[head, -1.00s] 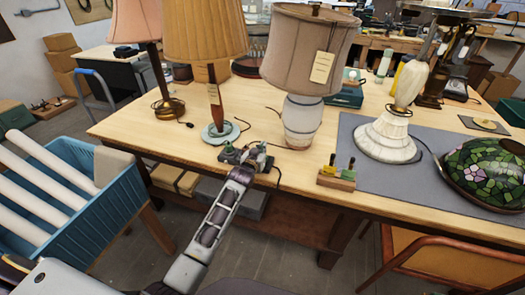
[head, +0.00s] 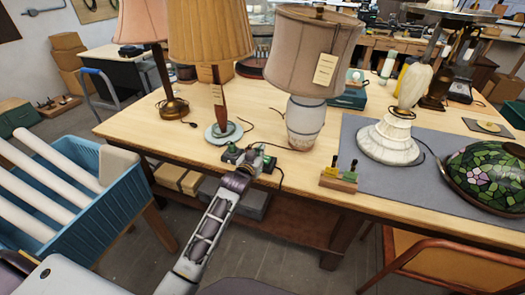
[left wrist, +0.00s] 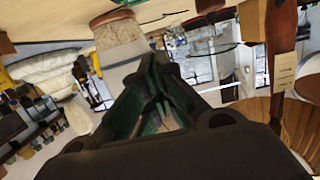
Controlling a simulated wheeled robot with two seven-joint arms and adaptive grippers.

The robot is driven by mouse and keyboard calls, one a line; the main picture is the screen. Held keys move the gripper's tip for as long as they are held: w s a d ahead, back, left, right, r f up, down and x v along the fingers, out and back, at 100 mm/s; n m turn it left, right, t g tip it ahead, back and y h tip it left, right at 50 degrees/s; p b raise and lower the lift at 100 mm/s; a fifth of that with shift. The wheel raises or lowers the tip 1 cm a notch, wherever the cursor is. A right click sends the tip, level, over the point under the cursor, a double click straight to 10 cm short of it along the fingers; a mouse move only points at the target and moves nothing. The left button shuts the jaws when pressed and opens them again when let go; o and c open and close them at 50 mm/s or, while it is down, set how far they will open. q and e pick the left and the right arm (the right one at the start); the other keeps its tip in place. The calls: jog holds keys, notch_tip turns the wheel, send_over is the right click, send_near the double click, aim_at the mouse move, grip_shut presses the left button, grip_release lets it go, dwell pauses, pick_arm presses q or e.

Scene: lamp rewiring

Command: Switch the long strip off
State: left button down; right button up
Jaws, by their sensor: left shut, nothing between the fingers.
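The long strip (head: 232,154) is a dark power strip with green parts, lying along the front edge of the wooden table (head: 330,140), in front of the lamps. My left gripper (head: 255,157) is shut and empty. It is at the middle of the strip and covers part of it; I cannot tell whether it touches. The strip's switch cannot be made out. In the left wrist view, the closed fingers (left wrist: 160,112) show in the middle, and the strip cannot be picked out. My right gripper is not in view.
A white-based lamp (head: 304,124) stands just behind the strip, with a lamp on a pale round base (head: 223,133) to its left. A small wooden block with tools (head: 339,178) is to the right. A blue crate (head: 112,185) stands left of the table.

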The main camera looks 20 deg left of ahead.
pick_arm(q)
jog(key=s, duration=0.1)
jog(key=s+r, duration=0.1)
jog(key=s, duration=0.1)
jog(key=shift+s+a+r, duration=0.1)
jog(key=shift+s+r, duration=0.05)
dwell(0.6)
jog(key=s+f+m+g, duration=0.1)
jog(key=s+f+g, duration=0.3)
jog(key=s, duration=0.7)
jog(key=s+f+g, duration=0.4)
jog(key=s, duration=0.6)
jog(key=s+f+m+g, duration=0.1)
jog(key=s+f+g, duration=0.3)
jog(key=s, duration=0.7)
jog(key=s+f+g, duration=0.2)
jog(key=s+f, duration=0.1)
jog(key=f, duration=3.1)
jog(key=s+a+f, duration=0.2)
jog(key=s+f, duration=0.7)
jog(key=s, duration=0.2)
jog(key=s+a+f, duration=0.2)
jog(key=s+f, duration=0.8)
jog(key=s, duration=0.1)
jog(key=shift+g+y, duration=0.3)
jog(key=shift+g, duration=0.1)
